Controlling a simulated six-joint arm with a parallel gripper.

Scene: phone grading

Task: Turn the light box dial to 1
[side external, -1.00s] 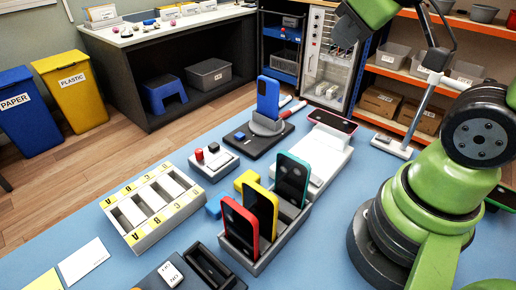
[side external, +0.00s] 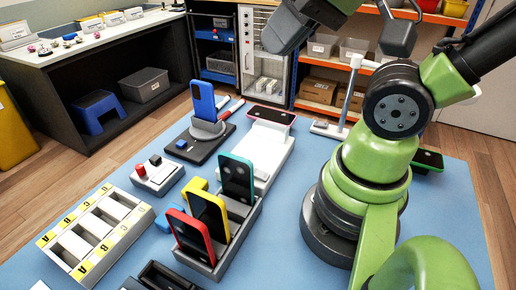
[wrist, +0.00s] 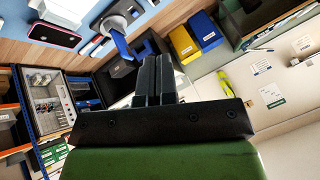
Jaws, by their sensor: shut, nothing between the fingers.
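A white, low box (side external: 262,160), which may be the light box, stands on the blue mat with a pink-edged phone (side external: 270,115) at its far end. I cannot make out a dial or its setting on it. My gripper (wrist: 153,82) is shut and empty in the wrist view, its two dark fingers together. In the side view only the dark end of my arm shows at the top, high above the mat, and the fingertips cannot be made out. My gripper is well clear of the white box and touches nothing.
A rack (side external: 220,255) holds red, yellow and teal phones upright. A blue phone (side external: 203,100) stands on a dark-based holder. A small box (side external: 157,180) has red and black buttons. A lettered tray (side external: 97,236) lies at left. Shelves and a glass-front cabinet stand behind.

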